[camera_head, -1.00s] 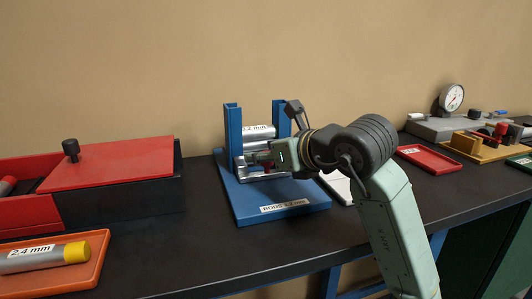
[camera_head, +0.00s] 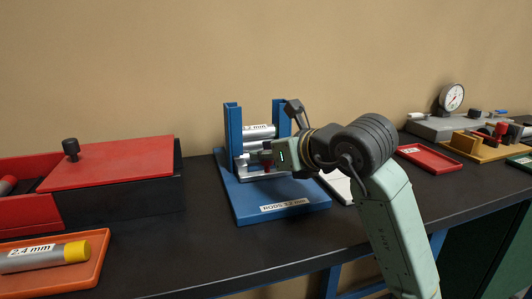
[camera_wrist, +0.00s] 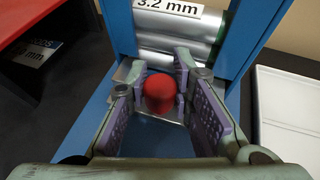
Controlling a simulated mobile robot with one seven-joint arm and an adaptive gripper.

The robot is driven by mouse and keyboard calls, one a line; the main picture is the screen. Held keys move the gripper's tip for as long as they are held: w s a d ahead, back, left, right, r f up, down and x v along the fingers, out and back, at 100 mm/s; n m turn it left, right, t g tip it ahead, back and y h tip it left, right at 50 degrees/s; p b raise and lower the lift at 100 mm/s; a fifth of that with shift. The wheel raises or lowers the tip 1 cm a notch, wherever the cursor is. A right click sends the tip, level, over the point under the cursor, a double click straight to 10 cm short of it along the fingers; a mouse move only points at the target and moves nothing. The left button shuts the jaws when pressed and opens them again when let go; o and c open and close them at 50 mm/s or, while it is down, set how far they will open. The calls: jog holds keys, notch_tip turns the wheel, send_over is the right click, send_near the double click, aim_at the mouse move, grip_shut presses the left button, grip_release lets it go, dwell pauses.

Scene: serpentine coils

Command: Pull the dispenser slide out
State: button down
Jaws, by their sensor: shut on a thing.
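The blue dispenser (camera_head: 232,135) stands on the bench with silver rods (camera_head: 258,134) stacked between its two uprights. A label on its base reads "RODS 3.2 mm". In the wrist view, the slide's round red knob (camera_wrist: 159,93) sits between my fingers, in front of the lowest part of the stack. A grey metal plate (camera_wrist: 172,113) shows around the knob. My gripper (camera_wrist: 160,90) is shut on the knob, one finger on each side. In the head view, my gripper (camera_head: 266,157) reaches in from the right and partly hides the slide.
A black box with a red lid (camera_head: 110,162) and an orange tray (camera_head: 92,272) holding a 2.4 mm rod (camera_head: 35,260) are at left. A white tray (camera_head: 340,190) lies just right of the dispenser. A red tray (camera_head: 430,160) and a dial gauge (camera_head: 452,97) are farther right.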

jog(key=shift+s, duration=0.1)
jog(key=s+d+b, duration=0.1)
jog(key=s, duration=0.2)
jog(key=s+d, duration=0.1)
jog(key=s, duration=0.2)
jog(key=s+d+b, duration=0.1)
jog(key=s, duration=0.2)
jog(key=shift+b, duration=0.35)
jog(key=c, duration=1.4)
grip_release()
jog(key=v, duration=1.2)
jog(key=shift+f, duration=0.1)
